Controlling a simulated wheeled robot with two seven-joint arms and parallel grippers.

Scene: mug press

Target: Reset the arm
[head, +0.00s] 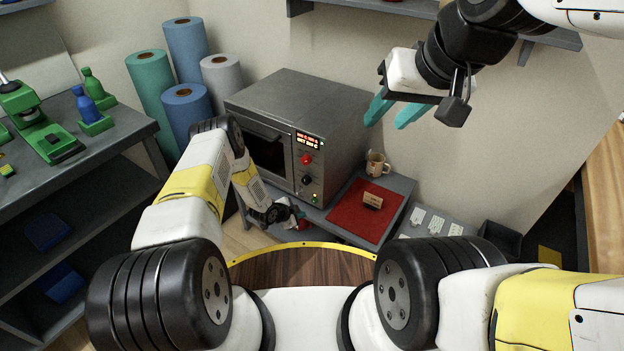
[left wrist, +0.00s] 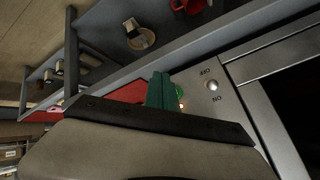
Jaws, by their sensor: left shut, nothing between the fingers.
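My left gripper (head: 294,214) is low in front of the grey press machine (head: 283,117), by the bottom of its control panel. In the left wrist view its teal fingers (left wrist: 160,92) are shut together, with nothing between them. They are beside the panel, near a lit green button (left wrist: 181,92); I cannot tell whether they touch it. My right gripper (head: 397,111) is raised at upper right, its teal fingers apart and empty. A beige mug (head: 376,165) stands right of the machine, behind a red mat (head: 348,214). A small labelled block (head: 372,201) sits on the mat.
Colored rolls (head: 186,112) stand left of the machine. A dark shelf unit (head: 85,175) with a green press is at far left. A red cup (left wrist: 188,6) shows on a lower shelf in the left wrist view. Wall shelves run along the top.

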